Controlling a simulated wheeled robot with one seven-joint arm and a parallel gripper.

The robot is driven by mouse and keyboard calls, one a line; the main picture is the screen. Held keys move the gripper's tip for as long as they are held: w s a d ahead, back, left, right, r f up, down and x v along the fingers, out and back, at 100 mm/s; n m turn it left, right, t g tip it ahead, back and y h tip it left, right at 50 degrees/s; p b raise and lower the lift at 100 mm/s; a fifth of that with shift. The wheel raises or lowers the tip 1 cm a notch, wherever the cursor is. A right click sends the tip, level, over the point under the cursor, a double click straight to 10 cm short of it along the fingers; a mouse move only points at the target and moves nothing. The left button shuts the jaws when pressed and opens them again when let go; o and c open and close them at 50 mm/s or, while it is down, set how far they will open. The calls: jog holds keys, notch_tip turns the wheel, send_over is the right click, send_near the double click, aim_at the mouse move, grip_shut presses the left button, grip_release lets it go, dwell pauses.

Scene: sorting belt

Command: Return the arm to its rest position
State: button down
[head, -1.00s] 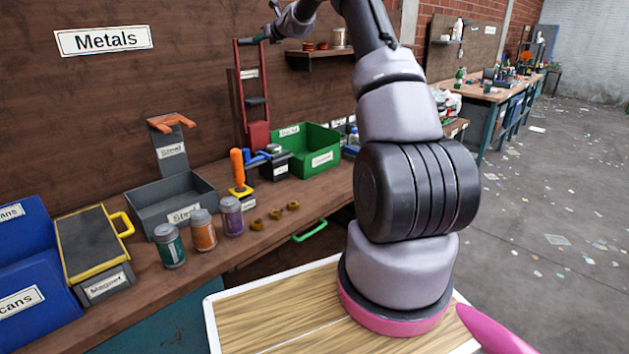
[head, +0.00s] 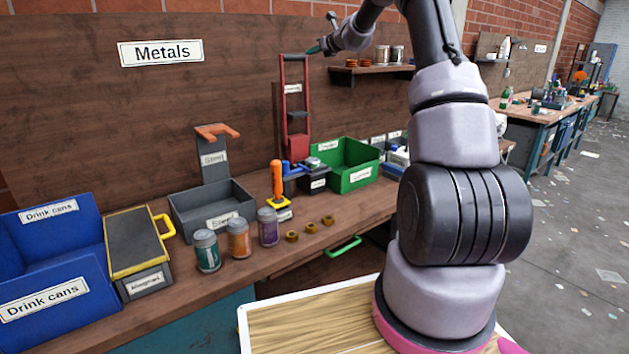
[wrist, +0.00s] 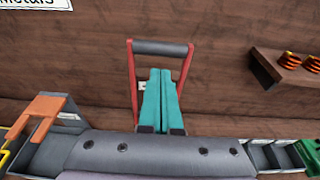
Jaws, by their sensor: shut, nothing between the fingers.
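My gripper (head: 318,48) is raised in the air in front of the brown back panel, near the top of a red-handled frame (head: 296,110). In the wrist view its teal fingers (wrist: 157,100) lie together with nothing between them. The red frame with its dark crossbar (wrist: 160,48) shows behind the fingers. My arm rises from its pink-ringed base and bends over to the left at the top of the head view.
The bench holds blue drink cans bins (head: 60,292), a magnet box (head: 135,250), a grey steel bin (head: 205,212), several cans and rings, and a green bin (head: 345,165). A shelf (head: 370,71) is right of my gripper. Floor at right is open, with scattered scraps.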

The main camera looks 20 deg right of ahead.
jog(key=s+a+r+n+g, duration=0.1)
jog(key=s+a+r+n, duration=0.3)
jog(key=s, duration=0.4)
jog(key=s+a+r+n+g+y, duration=0.1)
jog(key=s+a+n+g, duration=0.1)
jog(key=s+a+n, duration=0.5)
jog(key=s+a+r+n+g, duration=0.1)
jog(key=s+a+r+n, duration=0.15)
jog(key=s, duration=0.75)
jog(key=s+d+f+n+g+h, duration=0.1)
jog(key=s+f+n, duration=0.2)
jog(key=s, duration=0.8)
jog(key=s+d+f+n+g+h, duration=0.1)
jog(key=s+f+n, duration=0.2)
jog(key=s+n, duration=0.3)
jog(key=s+d+f+n+g+h, duration=0.1)
jog(key=s+f+n, duration=0.3)
jog(key=s, duration=1.3)
jog(key=shift+d+n+h, duration=0.15)
jog(key=shift+n+h, duration=0.45)
jog(key=shift+n, duration=0.15)
